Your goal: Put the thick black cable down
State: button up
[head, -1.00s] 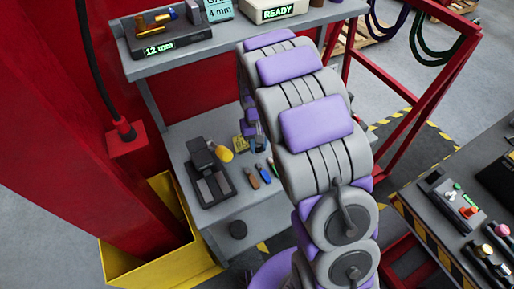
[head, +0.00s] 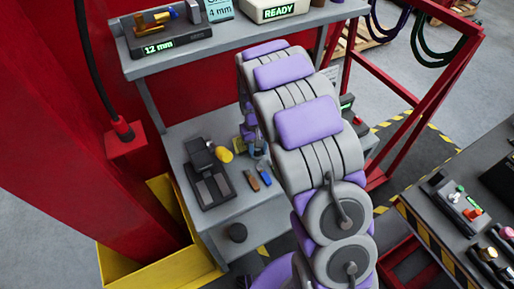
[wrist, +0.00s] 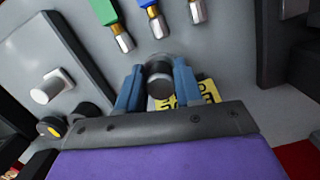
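In the wrist view, a short dark cylinder (wrist: 160,75), which looks like an end of the thick black cable, is between the blue fingers of my gripper (wrist: 159,88). The fingers flank it closely on both sides and appear shut on it. Its length is not visible, and I cannot tell whether it touches the surface below. A yellow label with black print (wrist: 208,90) lies on the grey surface just behind the fingers. In the head view my arm hides most of the gripper, which is over the grey bench (head: 215,217).
Blue (wrist: 106,12) and green handled pieces with brass and steel ends lie beyond the fingers. A black stand (head: 207,180) and yellow object (head: 223,155) stand on the bench. A shelf (head: 180,49) overhangs its back. A red column (head: 100,150) is left.

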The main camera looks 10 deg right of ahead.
jog(key=shift+o, duration=1.4)
notch_tip(320, 180, up, 12)
jog(key=w+p, duration=0.1)
jog(key=p, duration=0.1)
jog(key=s+d+r, duration=0.3)
jog(key=s+r, duration=0.4)
jog(key=s, duration=0.2)
jog(key=s+d+r+m, duration=0.1)
jog(key=s+r, duration=0.2)
jog(key=s, duration=2.3)
jog(key=shift+s+d, duration=0.15)
jog(key=shift+o, duration=0.5)
jog(key=shift+s, duration=0.45)
